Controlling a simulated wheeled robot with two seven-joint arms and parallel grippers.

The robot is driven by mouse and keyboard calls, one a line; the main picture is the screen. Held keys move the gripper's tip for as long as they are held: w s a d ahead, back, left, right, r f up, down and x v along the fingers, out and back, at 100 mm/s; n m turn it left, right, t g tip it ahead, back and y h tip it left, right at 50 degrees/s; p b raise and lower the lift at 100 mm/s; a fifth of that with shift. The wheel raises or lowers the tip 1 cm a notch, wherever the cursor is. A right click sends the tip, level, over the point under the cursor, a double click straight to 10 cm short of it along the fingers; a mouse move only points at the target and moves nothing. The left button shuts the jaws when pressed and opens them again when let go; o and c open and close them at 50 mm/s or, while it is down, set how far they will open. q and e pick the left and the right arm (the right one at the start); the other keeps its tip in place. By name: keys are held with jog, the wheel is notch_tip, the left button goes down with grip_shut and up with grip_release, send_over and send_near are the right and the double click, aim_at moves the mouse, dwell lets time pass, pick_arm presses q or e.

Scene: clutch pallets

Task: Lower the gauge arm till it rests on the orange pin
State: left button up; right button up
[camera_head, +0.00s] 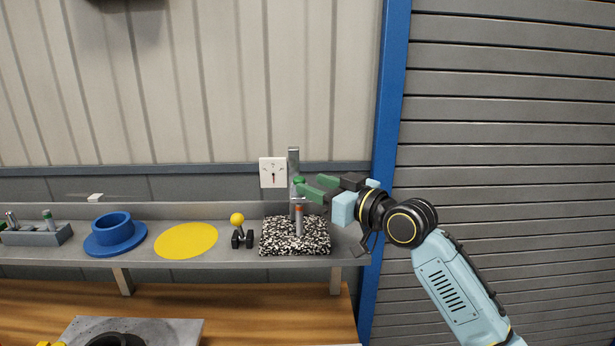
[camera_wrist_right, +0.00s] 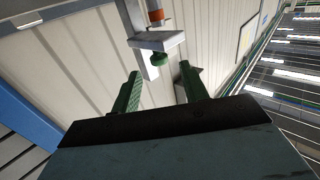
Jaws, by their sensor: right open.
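A speckled black-and-white block (camera_head: 295,246) stands on the shelf and bears an upright grey post (camera_head: 293,160). The pin with an orange top (camera_head: 299,209) stands on the block; an orange part also shows in the right wrist view (camera_wrist_right: 156,15). The grey gauge arm (camera_wrist_right: 158,41) has a green knob (camera_head: 299,181), which also shows in the right wrist view (camera_wrist_right: 159,58). I cannot tell whether the arm touches the pin. My right gripper (camera_head: 310,188), with green fingers, is open and empty close to the knob, its fingertips just short of it. My left gripper is out of view.
A yellow-knobbed black piece (camera_head: 237,220), a yellow disc (camera_head: 187,240), a blue flanged ring (camera_head: 114,236) and a grey holder (camera_head: 38,235) stand to the left on the shelf. A white dial plate (camera_head: 272,172) is behind the post. A blue upright (camera_head: 387,90) rises at right.

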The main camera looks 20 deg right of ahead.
aim_at(303, 180)
jog(key=shift+x, duration=1.55)
grip_shut()
